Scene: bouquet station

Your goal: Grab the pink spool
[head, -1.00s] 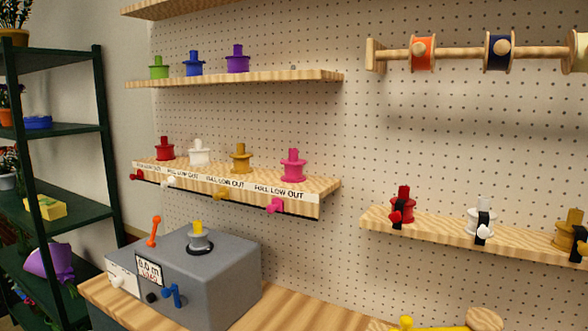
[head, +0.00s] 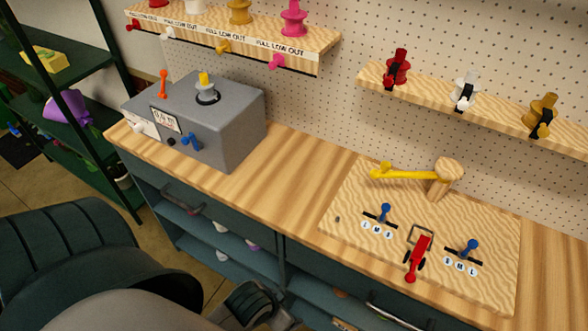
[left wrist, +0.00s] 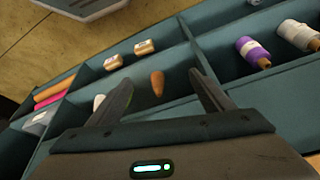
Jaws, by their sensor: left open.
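A pink spool-shaped piece (head: 293,20) stands upright on the labelled wall shelf, at the right end of its row. Its top touches the picture's edge. My left gripper (left wrist: 160,80) is open and empty in the left wrist view, above dark teal compartments. A brown rounded piece (left wrist: 157,83) shows between its fingers, apparently below them. A pink roll (left wrist: 50,101) lies in the compartment at the left, beside an orange roll (left wrist: 54,88); I cannot tell if it is a spool. My right gripper is not in view.
A purple spool (left wrist: 253,52) and a white spool (left wrist: 298,34) lie in the right compartment. Dividers (left wrist: 190,45) separate the bays. On the counter stand a grey box (head: 215,120) and a wooden board (head: 340,205) with levers; the counter between them is clear.

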